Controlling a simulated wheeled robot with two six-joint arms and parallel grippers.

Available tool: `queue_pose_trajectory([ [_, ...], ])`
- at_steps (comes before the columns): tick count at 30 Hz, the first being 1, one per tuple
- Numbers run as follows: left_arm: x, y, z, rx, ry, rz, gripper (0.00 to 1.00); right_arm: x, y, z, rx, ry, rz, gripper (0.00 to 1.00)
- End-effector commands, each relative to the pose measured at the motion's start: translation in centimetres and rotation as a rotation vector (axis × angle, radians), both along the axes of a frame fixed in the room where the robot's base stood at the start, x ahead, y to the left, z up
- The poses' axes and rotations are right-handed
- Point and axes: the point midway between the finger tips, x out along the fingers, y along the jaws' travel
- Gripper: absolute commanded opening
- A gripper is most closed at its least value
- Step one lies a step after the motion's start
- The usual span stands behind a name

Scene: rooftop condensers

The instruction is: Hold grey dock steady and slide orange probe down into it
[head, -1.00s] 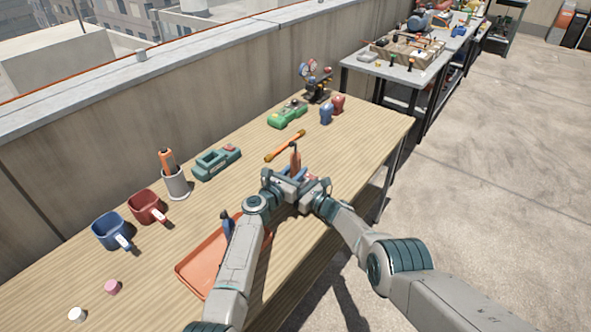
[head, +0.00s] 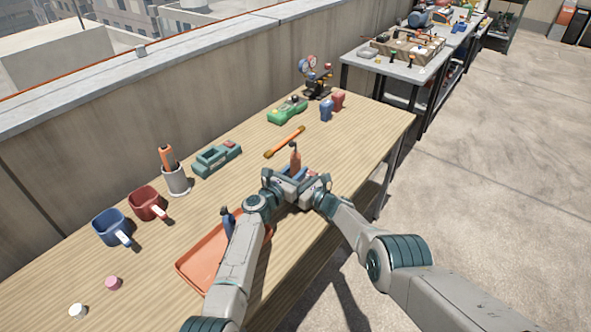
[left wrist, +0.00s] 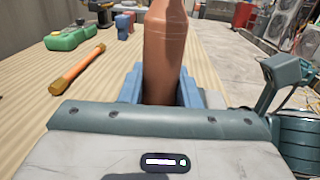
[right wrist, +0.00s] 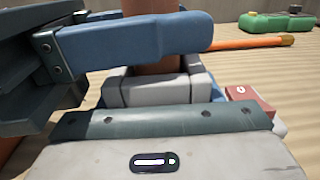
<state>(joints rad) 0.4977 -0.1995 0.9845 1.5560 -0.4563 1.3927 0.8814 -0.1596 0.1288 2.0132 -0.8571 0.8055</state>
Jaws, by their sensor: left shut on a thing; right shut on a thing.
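The orange probe (head: 295,160) stands upright between the blue fingers of my left gripper (left wrist: 160,88), which is shut on it. It also shows in the right wrist view (right wrist: 152,66), partly behind a blue finger. The grey dock (right wrist: 155,90) is directly in front of my right gripper (right wrist: 155,100), which is shut on it low over the table. The probe's lower part meets the dock's top in that view; I cannot tell how deep it sits. In the head view, the grippers hide the dock.
An orange rod (head: 285,141) lies just beyond the grippers. A red piece (right wrist: 250,97) is beside the dock. An orange tray (head: 200,262) lies left of my arms. Mugs (head: 110,226), a pen cup (head: 176,181), a teal device (head: 216,158) and a green device (head: 287,110) line the back.

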Motion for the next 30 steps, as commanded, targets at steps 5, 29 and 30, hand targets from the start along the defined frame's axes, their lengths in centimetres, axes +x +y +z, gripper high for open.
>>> queue_pose_trajectory([
  [5, 0.0, 0.0, 0.1, 0.0, -0.001, 0.0, 0.01, 0.0, 0.0, 0.0, 0.0, 0.0, 0.0, 0.28],
  [29, 0.0, 0.0, -1.0, 0.001, 0.0, 0.0, 0.55, 0.0, 0.0, 0.0, 0.0, 0.0, 0.0, 0.28],
  [30, 0.0, 0.0, -1.1, 0.002, 0.001, 0.0, 0.55, 0.0, 0.0, 0.0, 0.0, 0.0, 0.0, 0.28],
])
